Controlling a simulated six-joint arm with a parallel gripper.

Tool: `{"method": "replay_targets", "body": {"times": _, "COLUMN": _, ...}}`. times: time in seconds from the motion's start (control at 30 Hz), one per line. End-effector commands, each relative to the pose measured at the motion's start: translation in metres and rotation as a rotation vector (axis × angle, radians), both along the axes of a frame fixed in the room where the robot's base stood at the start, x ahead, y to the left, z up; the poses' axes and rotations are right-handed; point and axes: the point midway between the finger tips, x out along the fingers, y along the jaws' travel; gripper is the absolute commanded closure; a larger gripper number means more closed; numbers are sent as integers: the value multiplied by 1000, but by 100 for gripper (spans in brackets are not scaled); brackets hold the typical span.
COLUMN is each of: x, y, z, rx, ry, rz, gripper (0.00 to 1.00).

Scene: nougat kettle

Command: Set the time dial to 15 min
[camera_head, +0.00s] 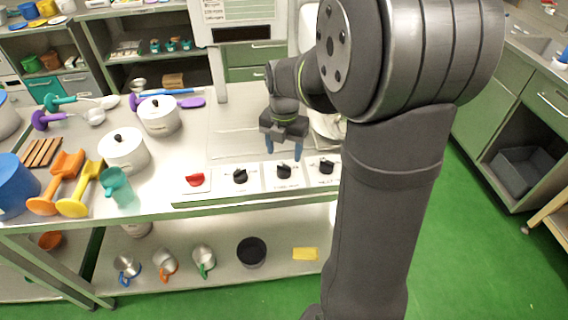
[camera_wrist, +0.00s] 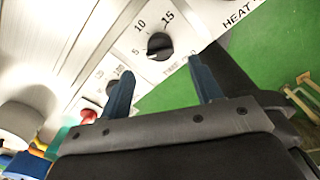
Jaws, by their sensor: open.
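The time dial (camera_wrist: 159,46) is a black knob on a white panel, marked 5, 10 and 15, with "TIME" lettered below it in the wrist view. A small pale mark shows on its lower left side; I cannot tell its exact setting. In the head view it appears to be the third knob (camera_head: 284,172) from the left. My gripper (camera_wrist: 160,74) is open and empty, its blue fingers spread with the dial beyond and between them. In the head view my gripper (camera_head: 284,146) hangs over the counter close behind the panel, apart from the knob.
A red knob (camera_head: 195,180) and a black knob (camera_head: 240,176) lie to the left. Another black knob (camera_head: 326,167) lies to the right, partly near my arm. White pots (camera_head: 124,151) and colored utensils occupy the counter's left side.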

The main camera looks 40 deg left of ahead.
Motion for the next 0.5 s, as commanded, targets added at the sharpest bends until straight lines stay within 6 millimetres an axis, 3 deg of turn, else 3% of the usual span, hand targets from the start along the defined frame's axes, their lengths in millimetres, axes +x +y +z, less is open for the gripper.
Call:
{"method": "replay_targets", "body": {"times": 0.2, "x": 0, "y": 0, "z": -40, "rx": -2, "ry": 1, "rz": -1, "gripper": 41}}
{"method": "replay_targets", "body": {"times": 0.5, "x": 0, "y": 0, "z": -59, "rx": 0, "ry": 0, "rz": -1, "gripper": 41}}
